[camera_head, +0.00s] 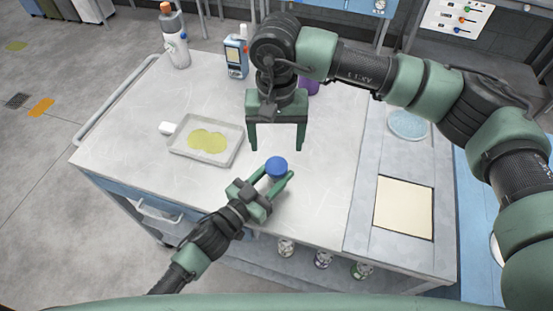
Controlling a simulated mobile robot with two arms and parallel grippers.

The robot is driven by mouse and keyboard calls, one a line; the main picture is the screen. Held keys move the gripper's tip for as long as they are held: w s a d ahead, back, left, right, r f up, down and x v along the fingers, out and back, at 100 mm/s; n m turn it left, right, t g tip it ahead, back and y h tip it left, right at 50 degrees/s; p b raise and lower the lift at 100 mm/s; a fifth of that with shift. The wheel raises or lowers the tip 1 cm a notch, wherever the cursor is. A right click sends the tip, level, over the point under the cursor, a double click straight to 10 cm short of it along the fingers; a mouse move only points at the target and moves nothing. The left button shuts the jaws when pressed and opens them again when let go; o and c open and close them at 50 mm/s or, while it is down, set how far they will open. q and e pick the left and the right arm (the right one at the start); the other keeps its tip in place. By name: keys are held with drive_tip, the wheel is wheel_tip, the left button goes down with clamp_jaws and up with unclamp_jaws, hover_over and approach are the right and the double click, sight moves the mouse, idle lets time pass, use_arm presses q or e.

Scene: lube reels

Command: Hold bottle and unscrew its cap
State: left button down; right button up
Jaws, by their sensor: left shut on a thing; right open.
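A bottle with a blue cap (277,167) stands near the middle of the white cart top. My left gripper (276,183) is shut on the bottle below the cap, reaching in from the lower left. Most of the bottle's body is hidden by the gripper and the cap; a pale part shows between the fingers. My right gripper (277,146) is open and empty, with its fingers pointing down. In the picture it is just beyond the blue cap; its height above the cap is hard to tell.
A grey tray (232,153) with a yellow-green puddle lies left of the grippers. A grey bottle with an orange cap (175,42) and a blue container (236,58) stand at the back. A purple object (311,84) is partly hidden behind my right arm. A cream panel (404,208) lies at right.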

sight(277, 165)
drive_tip(key=m, duration=0.7)
drive_tip(key=shift+m, duration=0.3)
drive_tip(key=m, duration=1.2)
drive_tip(key=shift+m, duration=0.3)
drive_tip(key=m, duration=1)
drive_tip(key=shift+m, duration=0.4)
drive_tip(key=m, duration=1.2)
drive_tip(key=shift+m, duration=0.4)
drive_tip(key=shift+f, duration=0.6)
wheel_tip(277, 165, down, 7)
drive_tip(key=shift+r, duration=0.1)
